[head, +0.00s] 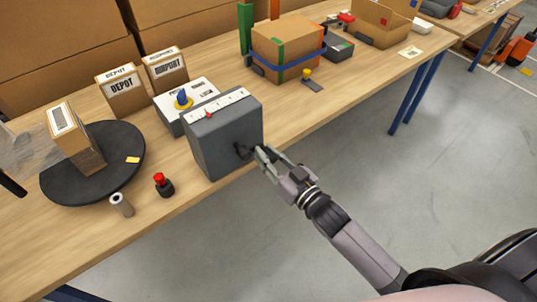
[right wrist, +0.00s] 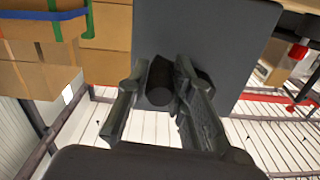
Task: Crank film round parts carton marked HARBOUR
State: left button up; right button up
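A carton (head: 78,140) with a white label stands on the black round turntable (head: 125,165); its label is too slanted to read. Clear film (head: 28,150) reaches the carton's left side from the left edge. A grey crank box (head: 225,140) stands at the table's front edge, with a scale and red pointer on top. Its dark crank handle (head: 243,152) sticks out of the right side. My right gripper (head: 264,153) is at this handle. In the right wrist view its fingers (right wrist: 161,90) close around the dark handle grip (right wrist: 160,82). My left gripper is out of view.
A carton marked DEPOT (head: 122,92) and another labelled carton (head: 166,70) stand behind. A white box with a blue-yellow knob (head: 183,100), a red button (head: 163,184) and a small roll (head: 121,204) are near. A blue-strapped carton (head: 287,48) stands farther right.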

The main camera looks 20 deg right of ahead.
aim_at(269, 152)
grip_shut()
jog(key=shift+r, duration=0.1)
jog(key=shift+d+r+n+p, duration=0.15)
jog(key=shift+r+n+p, duration=0.45)
jog(key=shift+n+p, duration=0.45)
jog(key=shift+w+r+n+p, duration=0.1)
jog(key=shift+r+n+p, duration=0.35)
jog(key=shift+n, duration=0.45)
jog(key=shift+r+n+p, duration=0.3)
jog(key=shift+n+p, duration=0.25)
jog(key=shift+n, duration=0.3)
jog(key=shift+o, duration=1.5)
grip_release()
